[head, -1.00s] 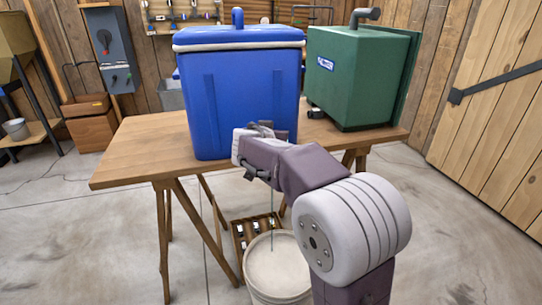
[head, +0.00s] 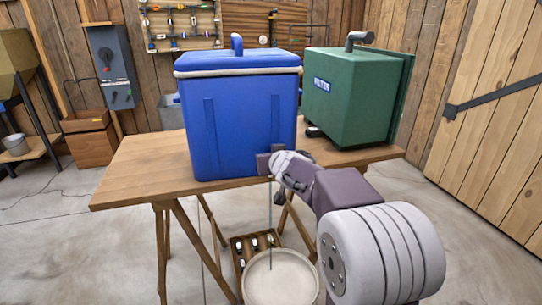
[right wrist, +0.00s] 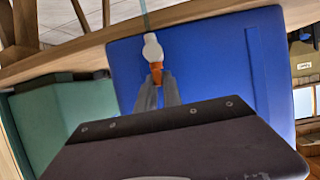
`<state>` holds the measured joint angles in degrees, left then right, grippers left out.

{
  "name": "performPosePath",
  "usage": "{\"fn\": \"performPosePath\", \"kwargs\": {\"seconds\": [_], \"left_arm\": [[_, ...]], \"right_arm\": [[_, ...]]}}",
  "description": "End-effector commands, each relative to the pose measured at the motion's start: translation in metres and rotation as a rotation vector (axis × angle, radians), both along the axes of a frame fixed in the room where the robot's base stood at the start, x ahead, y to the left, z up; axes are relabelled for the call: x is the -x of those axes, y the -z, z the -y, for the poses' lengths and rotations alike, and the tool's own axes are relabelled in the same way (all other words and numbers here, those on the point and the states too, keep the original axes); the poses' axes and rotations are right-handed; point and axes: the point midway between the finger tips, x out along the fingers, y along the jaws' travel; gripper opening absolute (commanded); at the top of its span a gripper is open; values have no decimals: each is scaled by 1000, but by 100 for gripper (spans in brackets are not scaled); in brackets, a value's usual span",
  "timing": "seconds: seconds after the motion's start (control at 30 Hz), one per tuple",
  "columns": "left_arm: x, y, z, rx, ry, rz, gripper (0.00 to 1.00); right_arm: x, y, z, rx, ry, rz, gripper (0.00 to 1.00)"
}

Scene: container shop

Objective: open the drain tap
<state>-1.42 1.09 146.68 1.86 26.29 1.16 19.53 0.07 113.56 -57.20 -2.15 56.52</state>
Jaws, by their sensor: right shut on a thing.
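The blue cooler box (head: 222,135) stands upright on the wooden table. Its drain tap shows in the right wrist view as a white body (right wrist: 152,48) with an orange lever (right wrist: 156,70), low on the cooler's front. My right gripper (right wrist: 157,90) has its two fingers closed around the orange lever. In the head view my right gripper (head: 268,163) is against the cooler's lower right front, hiding the tap. A thin blue-green line (head: 271,225) runs from there down to the pale bucket (head: 264,292) below; it looks like a stream. My left gripper is not in view.
The wooden table (head: 128,172) has free top to the left of the cooler. A green box (head: 345,98) with a dark pipe stands behind right on it. A crate of small items (head: 235,250) sits on the floor behind the bucket.

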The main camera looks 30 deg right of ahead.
Motion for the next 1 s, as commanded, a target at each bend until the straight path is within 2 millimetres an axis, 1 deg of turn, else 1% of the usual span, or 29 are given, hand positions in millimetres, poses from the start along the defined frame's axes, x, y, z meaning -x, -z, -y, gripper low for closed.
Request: {"fn": "performPosePath", "kwargs": {"seconds": [0.23,0.27,0.53,0.63,0.77,1.0], "left_arm": [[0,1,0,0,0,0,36],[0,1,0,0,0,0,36],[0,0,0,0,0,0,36],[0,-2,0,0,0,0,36],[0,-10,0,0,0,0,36],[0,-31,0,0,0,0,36]], "right_arm": [[0,2,0,1,-1,-5,0],[0,2,0,1,-1,-5,19],[0,1,0,2,0,-3,19],[3,-2,-1,1,1,-1,19],[19,-12,-6,2,0,0,19],[57,-29,-18,1,1,-1,19]]}}
